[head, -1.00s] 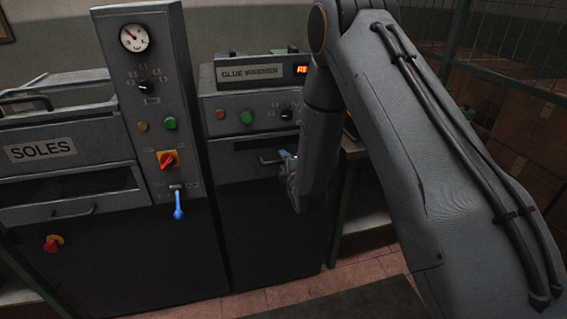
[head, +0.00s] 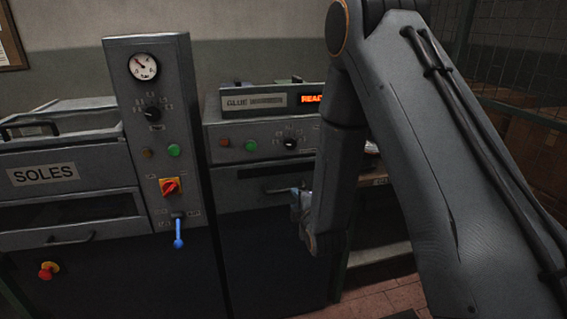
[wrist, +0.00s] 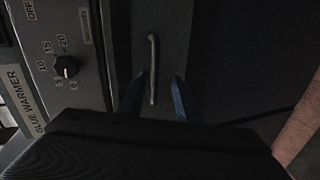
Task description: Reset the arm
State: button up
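My gripper (head: 301,206) hangs at the end of my arm, in front of the glue warmer (head: 262,135). In the wrist view its two blue fingers (wrist: 156,95) are spread apart with nothing gripped. The warmer's bar handle (wrist: 152,70) shows between the fingers in that view; I cannot tell how far beyond the fingertips it is. In the head view my arm hides the right part of the warmer and some of its lit orange display (head: 311,99).
Left of the warmer stands a grey control column with a gauge (head: 143,67), a red-yellow switch (head: 171,186) and a blue lever (head: 178,233) pointing down. Farther left is the SOLES cabinet (head: 70,155). A wire fence (head: 520,55) and boxes are at the right.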

jog(key=s+d+r+m+g+h, duration=0.1)
jog(key=s+d+m+g, duration=0.3)
jog(key=s, duration=0.6)
jog(key=s+d+r+m+g+h, duration=0.1)
jog(key=s+d+m+g, duration=0.3)
jog(key=s+m, duration=0.4)
jog(key=s+d+r+m+g, duration=0.3)
jog(key=s+m, duration=0.4)
jog(key=s, duration=0.5)
jog(key=shift+s+d+r+g+h, duration=0.4)
jog(key=shift+d+g, duration=0.4)
jog(key=shift+g, duration=0.4)
jog(key=shift+w+a+f, duration=0.1)
jog(key=shift+a, duration=0.05)
